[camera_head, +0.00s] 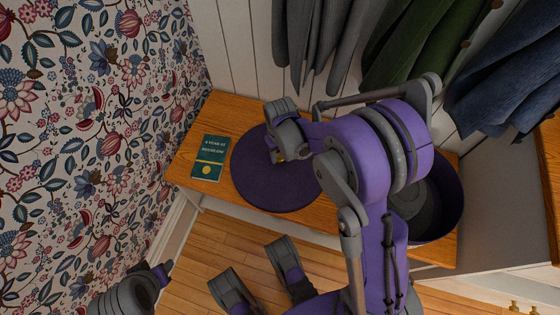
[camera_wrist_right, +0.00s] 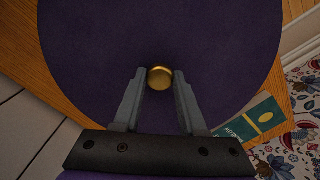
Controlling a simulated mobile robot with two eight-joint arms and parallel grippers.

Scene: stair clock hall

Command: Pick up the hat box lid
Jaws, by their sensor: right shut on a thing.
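The hat box lid is a round, flat purple disc (camera_head: 262,190) with a small gold knob (camera_wrist_right: 160,77) at its middle. It lies over the wooden bench, and I cannot tell whether it touches the top. My right gripper (camera_head: 279,156) is at the knob, with a finger on each side of it, shut on it. The lid fills much of the right wrist view (camera_wrist_right: 215,50). The open purple hat box (camera_head: 456,200) stands at the bench's right end, partly hidden by my right arm. My left gripper (camera_head: 251,260) is open and empty, low in front of the bench.
A green book (camera_head: 209,158) lies on the wooden bench (camera_head: 213,112) just left of the lid. Coats (camera_head: 405,50) hang above the bench at the back. A flowered wall (camera_head: 95,110) bounds the left side. Wooden floor (camera_head: 195,250) shows in front.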

